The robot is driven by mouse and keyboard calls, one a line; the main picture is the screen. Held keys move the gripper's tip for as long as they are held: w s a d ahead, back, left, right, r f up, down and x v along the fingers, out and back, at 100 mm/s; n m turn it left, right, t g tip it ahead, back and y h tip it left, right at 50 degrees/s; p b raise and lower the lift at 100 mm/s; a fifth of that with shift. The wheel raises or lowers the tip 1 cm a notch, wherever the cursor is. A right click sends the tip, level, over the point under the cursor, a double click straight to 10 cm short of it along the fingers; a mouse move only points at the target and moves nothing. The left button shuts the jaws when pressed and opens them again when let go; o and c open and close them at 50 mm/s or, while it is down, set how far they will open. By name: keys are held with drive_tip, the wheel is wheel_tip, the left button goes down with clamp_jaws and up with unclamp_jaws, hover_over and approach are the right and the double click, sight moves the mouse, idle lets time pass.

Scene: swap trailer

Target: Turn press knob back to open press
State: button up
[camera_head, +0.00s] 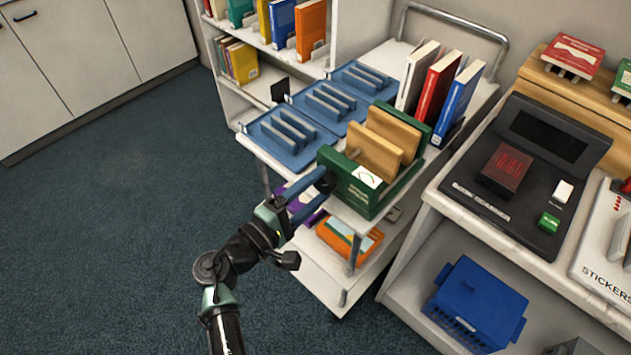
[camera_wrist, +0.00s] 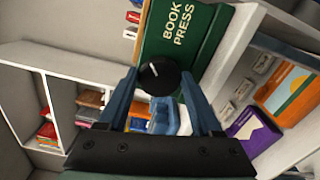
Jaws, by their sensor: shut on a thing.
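The green book press (camera_head: 352,192) stands on the cart's top shelf at its near end, with two upright wooden plates (camera_head: 375,152) in it. Its lettered side (camera_wrist: 182,35) fills the top middle of the wrist view. The press knob (camera_wrist: 159,77) is round and black with a pale pointer line, on the side of the press. My gripper (camera_wrist: 160,82) has its two blue fingers on either side of the knob, shut on it. In the head view my gripper (camera_head: 322,182) reaches the press from the left, and its fingers partly hide the knob.
Blue trays (camera_head: 290,158) with dividers line the cart top behind the press. A white, a red and a blue book (camera_head: 456,104) stand right of them. A counter with a black device (camera_head: 520,175) is at right. Open carpet (camera_head: 120,230) lies left.

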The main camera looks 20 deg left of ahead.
drive_tip(key=n+p, duration=0.2)
drive_tip(key=n, duration=0.2)
drive_tip(key=shift+r+n, duration=0.15)
drive_tip(key=shift+n, duration=0.15)
drive_tip(key=shift+n+p, duration=1.1)
drive_tip(key=shift+n, duration=0.5)
drive_tip(key=o, duration=1.4)
drive_tip(key=shift+c, duration=0.2)
drive_tip(key=shift+s+a, duration=0.1)
drive_tip(key=v, duration=1.2)
drive_tip(key=shift+s, duration=0.4)
